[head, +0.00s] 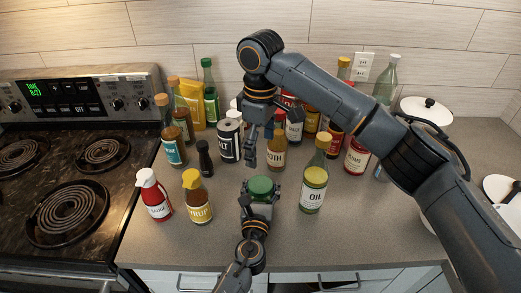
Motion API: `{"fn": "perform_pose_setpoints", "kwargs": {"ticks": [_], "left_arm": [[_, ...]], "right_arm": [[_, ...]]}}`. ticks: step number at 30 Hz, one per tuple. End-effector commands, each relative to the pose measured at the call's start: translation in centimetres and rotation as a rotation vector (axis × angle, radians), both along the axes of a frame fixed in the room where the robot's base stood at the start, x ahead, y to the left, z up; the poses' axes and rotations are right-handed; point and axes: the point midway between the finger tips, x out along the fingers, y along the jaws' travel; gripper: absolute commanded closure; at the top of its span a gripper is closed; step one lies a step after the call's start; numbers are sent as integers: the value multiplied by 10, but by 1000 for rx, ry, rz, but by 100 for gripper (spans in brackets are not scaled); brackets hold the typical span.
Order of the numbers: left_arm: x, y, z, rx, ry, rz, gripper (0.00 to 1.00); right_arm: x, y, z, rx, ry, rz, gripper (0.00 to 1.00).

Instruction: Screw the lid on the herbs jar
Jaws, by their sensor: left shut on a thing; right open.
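A small jar (260,196) with a green top, likely the herbs jar, is near the counter's front middle. Its label does not show. The green lid (260,186) is seen from above at the jar's mouth; I cannot tell how tightly it sits. My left gripper (259,203) comes from the front edge and is shut on the jar, hiding most of its lower part. My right gripper (260,148) is open and empty, pointing down above and behind the jar, in front of the bottles.
The oil bottle (314,184) stands close right of the jar. A syrup bottle (196,200) and a red sauce bottle (155,198) stand left. Several bottles and cans crowd behind. The coil stove (65,190) is at left. The right front counter (370,225) is clear.

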Motion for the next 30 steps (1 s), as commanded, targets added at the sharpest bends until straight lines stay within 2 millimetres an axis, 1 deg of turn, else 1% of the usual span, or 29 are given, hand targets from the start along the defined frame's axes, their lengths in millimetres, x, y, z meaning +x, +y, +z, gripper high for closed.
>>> {"fn": "perform_pose_setpoints", "kwargs": {"ticks": [3,4,9,19,22,26,30], "left_arm": [[0,0,0,1,1,0,100],[0,0,0,1,1,0,44],[0,0,0,0,1,0,10],[-1,0,0,0,0,0,10],[-6,1,-1,0,2,0,10],[-26,3,-1,-1,2,0,10],[-56,7,-2,0,3,0,10]], "right_arm": [[0,0,0,0,0,0,13],[0,0,0,0,0,0,13],[0,0,0,0,0,0,13],[0,0,0,0,0,0,13],[0,0,0,0,0,0,13],[0,0,0,0,0,0,13],[0,0,0,0,0,0,13]]}}
